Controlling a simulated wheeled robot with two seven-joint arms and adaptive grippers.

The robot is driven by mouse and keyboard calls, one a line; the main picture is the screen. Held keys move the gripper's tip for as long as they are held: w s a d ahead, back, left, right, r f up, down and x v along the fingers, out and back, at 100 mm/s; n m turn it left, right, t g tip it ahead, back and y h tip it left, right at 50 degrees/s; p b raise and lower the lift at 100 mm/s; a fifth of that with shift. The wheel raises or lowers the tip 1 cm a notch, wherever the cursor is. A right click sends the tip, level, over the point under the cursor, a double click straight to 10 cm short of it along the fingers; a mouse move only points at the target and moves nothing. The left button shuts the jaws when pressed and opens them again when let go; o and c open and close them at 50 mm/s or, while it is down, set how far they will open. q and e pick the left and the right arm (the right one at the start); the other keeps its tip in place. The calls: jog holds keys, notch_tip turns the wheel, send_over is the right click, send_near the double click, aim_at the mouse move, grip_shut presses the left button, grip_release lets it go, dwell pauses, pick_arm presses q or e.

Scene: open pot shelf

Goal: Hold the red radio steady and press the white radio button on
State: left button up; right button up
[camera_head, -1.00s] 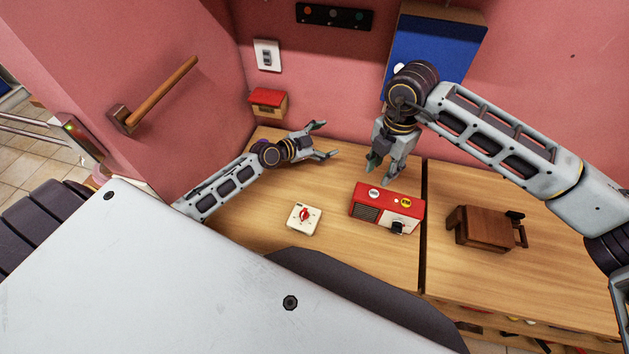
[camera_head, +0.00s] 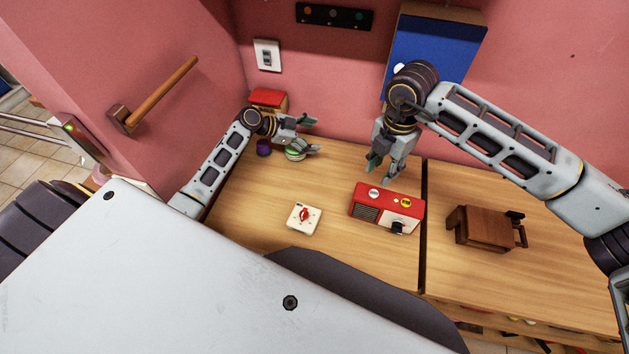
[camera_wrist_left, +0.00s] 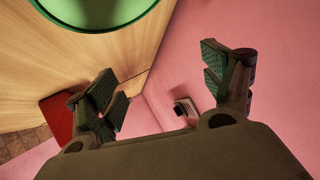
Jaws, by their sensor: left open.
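The red radio (camera_head: 360,209) sits on the wooden table at the middle, with a speaker grille and a white front part. A white button (camera_head: 374,193) and a yellow button (camera_head: 406,202) are on its top. My right gripper (camera_head: 379,177) points down just above and behind the radio's left half, fingertips apart, with nothing seen between them. My left gripper (camera_head: 314,135) is open and empty, back left of the radio and well apart from it. Its spread fingers also show in the left wrist view (camera_wrist_left: 160,88).
A green-rimmed round object (camera_head: 294,155) and a purple cup (camera_head: 264,148) stand near my left gripper. A red-topped box (camera_head: 268,97) is behind. A white box with a red knob (camera_head: 304,217) lies left of the radio, a brown wooden object (camera_head: 480,228) right.

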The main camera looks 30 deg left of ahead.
pick_arm(q)
jog(key=s, duration=0.1)
jog(key=m+g+h, duration=0.4)
jog(key=g+h, duration=0.2)
jog(key=h, duration=0.3)
send_near(359, 195)
jog(key=a+f, duration=0.1)
jog(key=a, duration=0.1)
jog(key=w+a+f, duration=0.1)
jog(key=a, duration=0.1)
jog(key=shift+f, duration=0.15)
jog(key=shift+d, duration=0.15)
jog(key=shift+w+d, duration=0.3)
jog(key=shift+d, duration=1.95)
jog(key=shift+w+d, duration=0.3)
jog(key=shift+d, duration=1.95)
jog(key=shift+w+d, duration=0.3)
jog(key=shift+d, duration=1.95)
jog(key=c, duration=1.6)
pick_arm(e)
jog(key=shift+c, duration=0.3)
pick_arm(q)
jog(key=shift+c, duration=0.2)
pick_arm(e)
grip_shut()
